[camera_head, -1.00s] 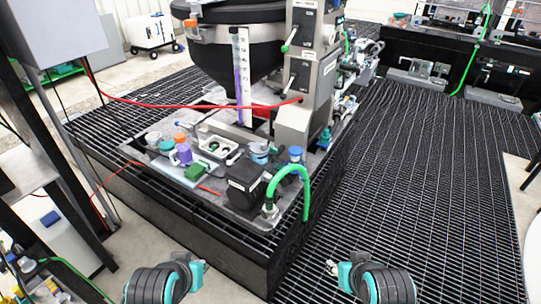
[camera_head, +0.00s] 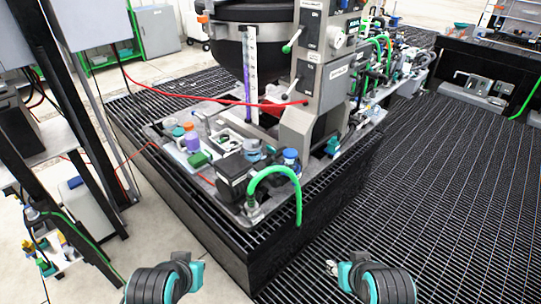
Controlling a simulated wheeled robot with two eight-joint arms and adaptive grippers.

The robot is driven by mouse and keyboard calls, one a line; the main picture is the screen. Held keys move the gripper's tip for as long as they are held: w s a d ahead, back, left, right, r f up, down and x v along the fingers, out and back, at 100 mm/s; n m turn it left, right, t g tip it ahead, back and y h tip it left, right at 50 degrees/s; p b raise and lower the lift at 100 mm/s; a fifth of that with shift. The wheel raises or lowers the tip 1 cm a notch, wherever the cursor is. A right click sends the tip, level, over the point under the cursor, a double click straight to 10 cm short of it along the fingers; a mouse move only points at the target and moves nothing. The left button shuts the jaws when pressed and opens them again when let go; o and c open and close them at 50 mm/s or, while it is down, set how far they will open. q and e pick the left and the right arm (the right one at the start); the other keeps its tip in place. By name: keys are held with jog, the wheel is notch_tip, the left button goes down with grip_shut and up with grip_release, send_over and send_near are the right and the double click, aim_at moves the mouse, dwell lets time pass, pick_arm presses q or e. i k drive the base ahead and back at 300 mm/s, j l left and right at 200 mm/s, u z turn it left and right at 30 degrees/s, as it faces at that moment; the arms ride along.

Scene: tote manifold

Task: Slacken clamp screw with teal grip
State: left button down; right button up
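A small teal part (camera_head: 333,144) sits low at the right side of the grey machine column (camera_head: 318,75), above the raised platform. It is too small to tell whether it is the clamp screw's teal grip. A teal-topped jar (camera_head: 178,132) stands on the platform's left part. My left gripper (camera_head: 197,272) is at the bottom left of the picture, in front of the platform and apart from it. My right gripper (camera_head: 334,268) is at the bottom, over the dark grating. Both are far from the teal part, and their finger openings cannot be made out.
The black-grated platform (camera_head: 215,235) stands ahead, its corner between my grippers. A green hose (camera_head: 272,172) arches over its front corner beside a black box (camera_head: 235,178). A dark shelf frame (camera_head: 60,110) stands at the left. The grating floor (camera_head: 430,190) at the right is clear.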

aim_at(270, 151)
jog(key=i, duration=0.95)
